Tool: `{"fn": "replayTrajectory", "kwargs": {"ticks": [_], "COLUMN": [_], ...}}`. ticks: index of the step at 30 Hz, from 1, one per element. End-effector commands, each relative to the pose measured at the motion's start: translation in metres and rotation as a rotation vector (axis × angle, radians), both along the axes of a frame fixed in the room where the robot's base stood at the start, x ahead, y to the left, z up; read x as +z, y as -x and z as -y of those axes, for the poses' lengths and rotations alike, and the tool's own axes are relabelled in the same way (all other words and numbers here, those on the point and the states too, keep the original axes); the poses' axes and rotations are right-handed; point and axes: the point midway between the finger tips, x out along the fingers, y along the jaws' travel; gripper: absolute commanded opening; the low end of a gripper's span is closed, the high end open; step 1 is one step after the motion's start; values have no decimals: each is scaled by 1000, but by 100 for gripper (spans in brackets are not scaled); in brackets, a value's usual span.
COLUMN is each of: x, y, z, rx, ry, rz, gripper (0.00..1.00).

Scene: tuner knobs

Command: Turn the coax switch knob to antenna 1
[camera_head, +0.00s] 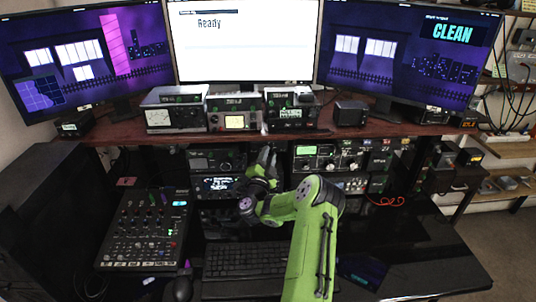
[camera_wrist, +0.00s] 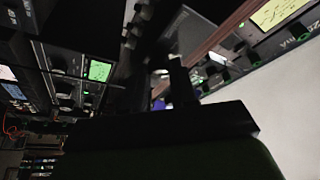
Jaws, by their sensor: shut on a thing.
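My gripper (camera_head: 268,156) is at the face of the stacked radio gear under the shelf, just below the shelf's front edge. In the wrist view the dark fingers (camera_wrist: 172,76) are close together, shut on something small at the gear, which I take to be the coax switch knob. The fingers and shadow hide the knob, and neither its pointer nor its antenna marks can be read.
A radio with a green display (camera_head: 306,150) and several knobs is right of my gripper. Another radio (camera_head: 217,187) is at left. The wooden shelf (camera_head: 385,128) runs above. A mixer (camera_head: 146,232) and keyboard (camera_head: 245,259) lie on the desk below.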

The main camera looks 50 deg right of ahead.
Motion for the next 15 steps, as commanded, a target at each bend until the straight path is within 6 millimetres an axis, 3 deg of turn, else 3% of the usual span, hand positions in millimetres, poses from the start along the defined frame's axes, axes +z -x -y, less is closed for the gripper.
{"fn": "replayTrajectory", "kwargs": {"ticks": [8, 9, 13, 15], "x": [0, 0, 0, 0], "y": [0, 0, 0, 0], "z": [0, 0, 0, 0], "rx": [-2, -2, -2, -2], "ry": [1, 1, 1, 1], "rz": [1, 1, 1, 1], "gripper": [0, 29, 49, 52]}}
